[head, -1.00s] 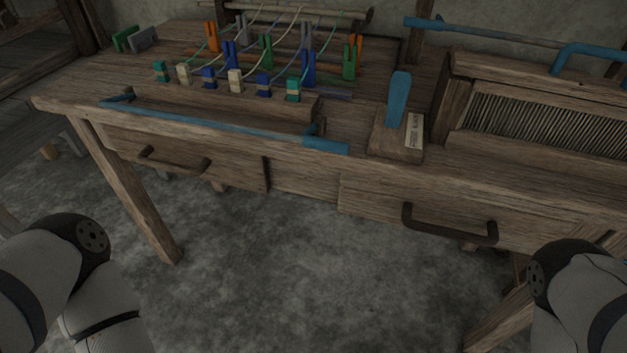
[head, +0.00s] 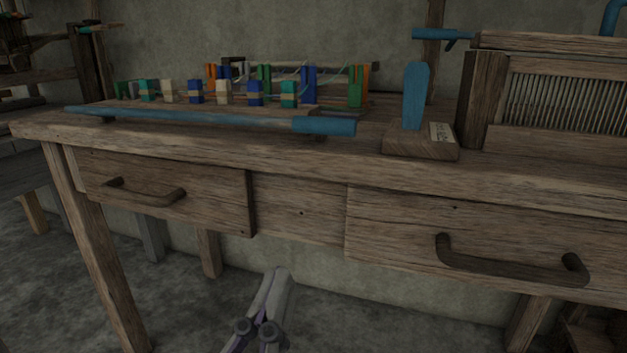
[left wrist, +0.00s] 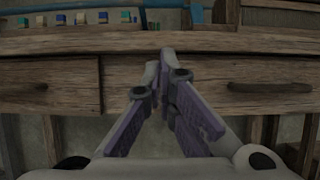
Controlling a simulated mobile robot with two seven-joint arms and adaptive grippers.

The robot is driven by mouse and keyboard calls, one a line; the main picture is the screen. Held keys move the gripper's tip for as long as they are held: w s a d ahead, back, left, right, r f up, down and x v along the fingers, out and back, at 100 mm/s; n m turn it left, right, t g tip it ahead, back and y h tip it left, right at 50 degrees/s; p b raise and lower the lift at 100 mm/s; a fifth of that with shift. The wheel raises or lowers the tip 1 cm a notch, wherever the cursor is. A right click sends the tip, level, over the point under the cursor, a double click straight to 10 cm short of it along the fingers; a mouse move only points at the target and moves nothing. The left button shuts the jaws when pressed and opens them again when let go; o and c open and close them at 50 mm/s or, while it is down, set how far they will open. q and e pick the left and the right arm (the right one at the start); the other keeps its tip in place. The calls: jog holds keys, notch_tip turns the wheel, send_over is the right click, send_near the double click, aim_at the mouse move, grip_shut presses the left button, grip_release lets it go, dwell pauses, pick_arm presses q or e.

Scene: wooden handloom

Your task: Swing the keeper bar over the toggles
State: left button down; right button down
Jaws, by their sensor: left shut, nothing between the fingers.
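The blue keeper bar (head: 200,118) lies along the table's front edge in the head view, with its thicker handle end at the right. Behind it stands a row of toggles (head: 195,91) in teal, cream and blue. In the left wrist view the toggles (left wrist: 80,18) show small at the top left. My left gripper (head: 278,275) is below and in front of the table edge, apart from the bar. It is shut and empty, and its fingertips meet in the left wrist view (left wrist: 160,65). My right gripper is out of view.
A blue upright lever (head: 415,95) on a labelled wooden block stands right of the bar. A wooden frame with a reed (head: 565,100) is at the far right. Drawer handles (head: 510,268) stick out from the table front. The floor before the table is clear.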

pick_arm(q)
jog(key=shift+s+r+p+x, duration=0.25)
jog(key=shift+r+x, duration=0.2)
jog(key=shift+x, duration=1.65)
jog(key=shift+s+r+p+x, duration=0.15)
jog(key=shift+r+p+x, duration=0.2)
jog(key=shift+x, duration=1.8)
jog(key=shift+s+r+p+x, duration=0.2)
jog(key=shift+r+x, duration=0.3)
jog(key=shift+x, duration=1.6)
jog(key=shift+a, duration=0.2)
